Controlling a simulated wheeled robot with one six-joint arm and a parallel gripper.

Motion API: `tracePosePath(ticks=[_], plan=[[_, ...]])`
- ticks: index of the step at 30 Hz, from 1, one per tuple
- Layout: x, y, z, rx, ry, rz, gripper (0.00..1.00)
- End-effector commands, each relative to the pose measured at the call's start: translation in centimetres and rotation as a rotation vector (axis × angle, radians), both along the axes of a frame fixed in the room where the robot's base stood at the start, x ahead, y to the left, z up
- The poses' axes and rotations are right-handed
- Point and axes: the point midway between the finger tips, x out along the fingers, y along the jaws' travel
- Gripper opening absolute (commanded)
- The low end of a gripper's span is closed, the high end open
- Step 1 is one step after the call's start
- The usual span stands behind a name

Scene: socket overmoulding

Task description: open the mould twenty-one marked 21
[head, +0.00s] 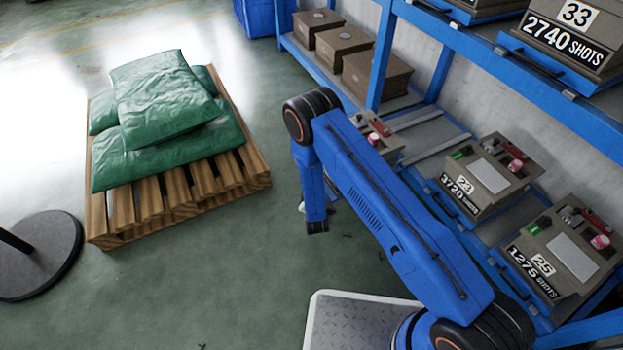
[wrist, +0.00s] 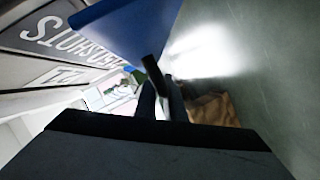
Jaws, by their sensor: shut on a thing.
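In the wrist view my gripper (wrist: 163,103) is shut on a dark bar-like handle (wrist: 152,70) at the edge of a blue tray or plate (wrist: 130,28). Beside it, at the left, is a dark mould front (wrist: 60,42) with upside-down white lettering reading SHOTS. A white number plate (wrist: 58,76) below it is cut off, so its number is not clear. In the head view a mould (head: 382,138) on the rack is mostly hidden behind my arm, its label unseen. My gripper is not clearly visible there.
Moulds 23 (head: 488,175) and 25 (head: 567,250) sit on the blue rack (head: 385,50), with mould 33 (head: 565,38) above. Brown boxes (head: 375,75) stand on the shelf behind. A pallet (head: 180,200) with green sacks (head: 165,100) stands left; the floor between is clear.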

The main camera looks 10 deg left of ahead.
Motion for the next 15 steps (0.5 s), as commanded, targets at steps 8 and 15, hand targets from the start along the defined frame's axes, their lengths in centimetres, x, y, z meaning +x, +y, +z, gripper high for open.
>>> tracePosePath(ticks=[8,15], plan=[[-0.07,-0.04,-0.11,-0.001,0.003,-0.001,0.0],[-0.03,-0.01,-0.07,-0.001,0.002,-0.001,0.17]])
